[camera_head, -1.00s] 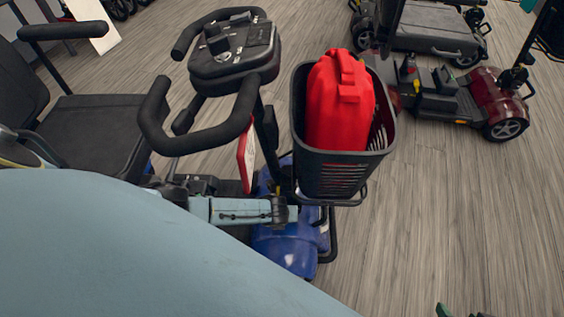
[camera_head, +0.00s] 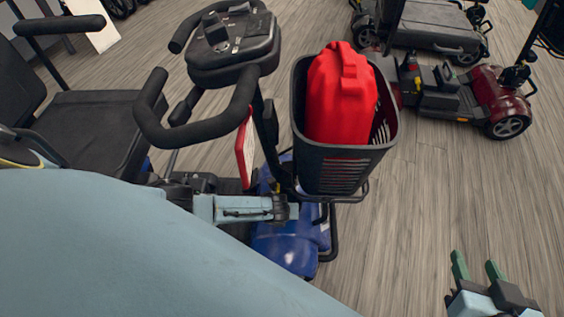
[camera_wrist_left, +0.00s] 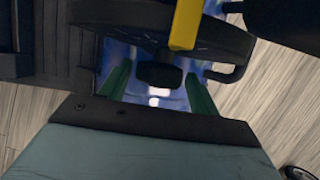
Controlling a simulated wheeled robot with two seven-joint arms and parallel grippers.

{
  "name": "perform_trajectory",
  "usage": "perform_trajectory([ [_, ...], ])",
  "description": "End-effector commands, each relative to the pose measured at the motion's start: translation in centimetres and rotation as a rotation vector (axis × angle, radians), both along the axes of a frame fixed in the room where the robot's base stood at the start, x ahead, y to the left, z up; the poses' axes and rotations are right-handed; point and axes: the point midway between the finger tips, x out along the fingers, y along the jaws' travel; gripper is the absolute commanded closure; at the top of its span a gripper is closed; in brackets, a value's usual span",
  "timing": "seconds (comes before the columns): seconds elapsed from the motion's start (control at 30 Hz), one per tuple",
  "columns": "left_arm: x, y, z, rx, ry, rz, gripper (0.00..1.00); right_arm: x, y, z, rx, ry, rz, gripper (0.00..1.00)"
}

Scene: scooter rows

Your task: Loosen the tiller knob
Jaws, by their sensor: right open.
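The tiller (camera_head: 257,118) of a blue scooter (camera_head: 290,245) stands upright with a looped black handlebar (camera_head: 195,135) and a control head on top. In the left wrist view, a black knob-like part (camera_wrist_left: 160,75) sits between the two green fingers of my left gripper (camera_wrist_left: 158,72). Gaps show on both sides, so the fingers are apart from it. In the head view my left arm reaches toward the tiller's lower part, and its fingertips are hidden there. My right gripper (camera_head: 476,266) is open and empty above the floor at lower right.
A black basket (camera_head: 345,178) with a red canister (camera_head: 340,95) hangs in front of the tiller. A black seat (camera_head: 85,130) is at left. A dark red scooter (camera_head: 495,100) stands behind at right. The floor (camera_head: 450,190) at right is clear.

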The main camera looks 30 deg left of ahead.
Motion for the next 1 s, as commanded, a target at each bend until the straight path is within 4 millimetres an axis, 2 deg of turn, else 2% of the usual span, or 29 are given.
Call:
perform_trajectory([
  [0.03, 0.0, 0.0, 0.0, 0.000, 0.000, 0.000, 0.45, 0.0, 0.0, 0.0, 0.000, 0.000, 0.000, 0.56],
  [0.27, 0.0, 0.0, 0.0, 0.000, 0.000, 0.000, 0.74, 0.0, 0.0, 0.0, 0.000, 0.001, 0.000, 0.56],
  [0.53, -0.1, 0.1, 0.0, -0.026, -0.014, 0.000, 0.74, 0.1, 0.0, 0.0, 0.000, -0.004, -0.001, 0.56],
  [0.73, -0.3, 0.4, -0.1, -0.108, -0.062, -0.001, 0.74, 0.2, 0.1, 0.3, 0.007, -0.030, 0.000, 0.56],
  [1.0, -0.4, 0.7, -0.4, -0.286, -0.167, 0.000, 0.74, 1.7, 1.3, 3.7, 0.069, -0.244, 0.020, 0.56],
])
